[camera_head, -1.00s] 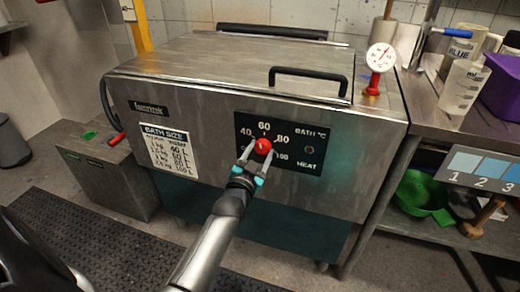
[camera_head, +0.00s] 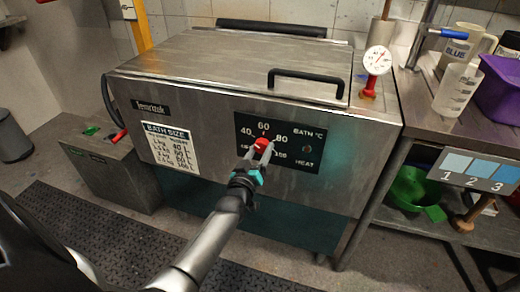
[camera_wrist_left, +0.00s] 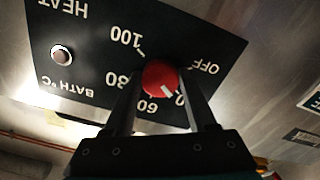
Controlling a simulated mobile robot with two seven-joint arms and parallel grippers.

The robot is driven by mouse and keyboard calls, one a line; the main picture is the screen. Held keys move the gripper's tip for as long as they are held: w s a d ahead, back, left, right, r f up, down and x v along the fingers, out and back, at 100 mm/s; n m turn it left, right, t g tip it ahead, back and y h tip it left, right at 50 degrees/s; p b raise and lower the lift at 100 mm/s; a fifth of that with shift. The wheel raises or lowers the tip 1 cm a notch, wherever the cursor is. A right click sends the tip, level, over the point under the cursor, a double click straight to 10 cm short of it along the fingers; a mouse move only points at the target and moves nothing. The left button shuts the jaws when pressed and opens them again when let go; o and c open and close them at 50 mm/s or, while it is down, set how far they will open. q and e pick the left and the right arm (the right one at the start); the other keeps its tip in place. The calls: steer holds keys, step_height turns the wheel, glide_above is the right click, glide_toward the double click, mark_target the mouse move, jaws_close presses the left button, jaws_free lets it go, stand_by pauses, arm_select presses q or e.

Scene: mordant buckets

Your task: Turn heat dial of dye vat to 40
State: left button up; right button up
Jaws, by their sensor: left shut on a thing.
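The dye vat (camera_head: 190,88) is a steel box with a closed lid. Its black heat panel (camera_head: 305,165) carries a red dial (camera_head: 262,144), with marks for 40, 60, 80 and 100 around it. My left gripper (camera_head: 261,150) is shut on the dial, one finger on each side. In the left wrist view the panel (camera_wrist_left: 85,55) appears upside down. There the dial (camera_wrist_left: 155,75) has a white pointer aimed between 60 and the partly hidden 40. The left gripper's fingers (camera_wrist_left: 158,92) flank the dial and cover part of the scale.
A black lid handle (camera_head: 308,72) and a red-based gauge (camera_head: 379,60) are above the panel. A bath size chart (camera_head: 170,148) is to its left. A steel bench with jugs (camera_head: 458,90) and a purple bin (camera_head: 500,90) stands at the right. The floor mat (camera_head: 70,235) is clear.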

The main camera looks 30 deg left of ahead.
arm_select(q)
steer(key=shift+n, duration=0.5)
arm_select(e)
steer(key=shift+s+d+f, duration=0.15)
steer(key=shift+s, duration=0.05)
arm_select(q)
steer(key=o, duration=1.4)
steer(key=shift+s+d, duration=0.1)
steer(key=shift+s, duration=0.15)
steer(key=p+v, duration=0.4)
steer(key=v, duration=1)
steer(key=shift+s+p, duration=0.35)
arm_select(e)
steer(key=s+d+f, duration=0.1)
steer(key=s+d, duration=0.3)
steer(key=s, duration=0.3)
steer(key=shift+f, duration=0.2)
arm_select(q)
steer(key=shift+f, duration=0.1)
